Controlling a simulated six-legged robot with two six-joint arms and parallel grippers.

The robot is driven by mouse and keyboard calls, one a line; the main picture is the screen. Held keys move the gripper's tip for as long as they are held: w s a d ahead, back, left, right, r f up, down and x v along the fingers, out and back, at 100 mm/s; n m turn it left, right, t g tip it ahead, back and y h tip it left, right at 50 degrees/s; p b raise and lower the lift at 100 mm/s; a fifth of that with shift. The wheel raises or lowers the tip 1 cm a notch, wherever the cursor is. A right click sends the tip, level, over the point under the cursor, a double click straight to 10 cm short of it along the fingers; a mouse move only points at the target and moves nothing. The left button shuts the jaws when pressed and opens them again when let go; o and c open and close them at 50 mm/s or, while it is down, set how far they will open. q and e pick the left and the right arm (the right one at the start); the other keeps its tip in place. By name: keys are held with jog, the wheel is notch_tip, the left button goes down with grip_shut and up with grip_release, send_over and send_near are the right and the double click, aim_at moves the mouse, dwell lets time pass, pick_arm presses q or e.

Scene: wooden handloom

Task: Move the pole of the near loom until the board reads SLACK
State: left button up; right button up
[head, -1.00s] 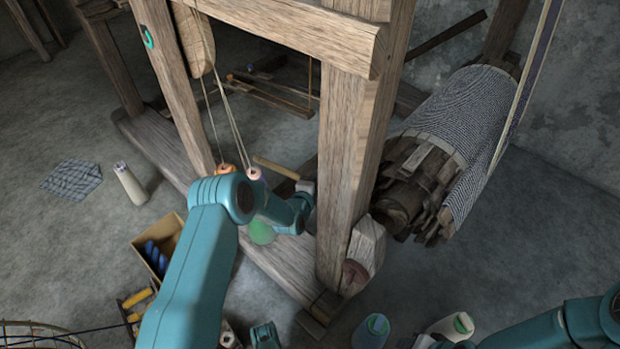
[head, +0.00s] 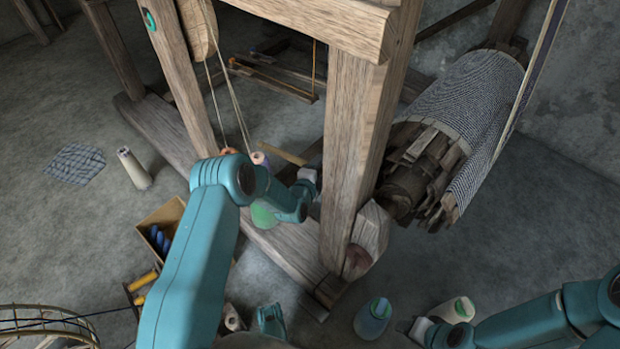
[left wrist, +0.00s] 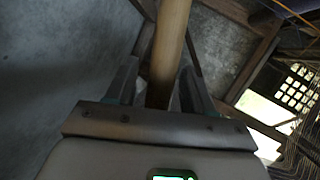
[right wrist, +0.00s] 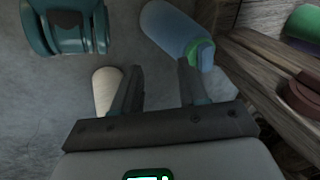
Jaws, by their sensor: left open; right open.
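A pale round wooden pole (left wrist: 172,45) runs between the two open fingers of my left gripper (left wrist: 157,75) in the left wrist view. The fingers stand on either side of it, and I cannot tell whether they touch it. In the head view a short length of a pale pole (head: 282,152) shows beyond my left gripper (head: 310,176), beside the loom's front post (head: 357,150). The rest is hidden behind the post and arm. No board with writing shows in any view.
A beam wound with checked cloth (head: 478,95) lies right of the post. Floor at right is clear.

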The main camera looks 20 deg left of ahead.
pick_arm(q)
jog(key=p+v, duration=0.5)
jog(key=v, duration=1)
jog(key=shift+p, duration=0.35)
pick_arm(e)
jog(key=s+a+r+g, duration=0.1)
jog(key=s+r, duration=0.3)
jog(key=r, duration=0.2)
jog(key=shift+r+g, duration=0.15)
jog(key=shift+g, duration=0.15)
pick_arm(q)
jog(key=shift+d+r, duration=0.1)
pick_arm(e)
jog(key=shift+s, duration=0.1)
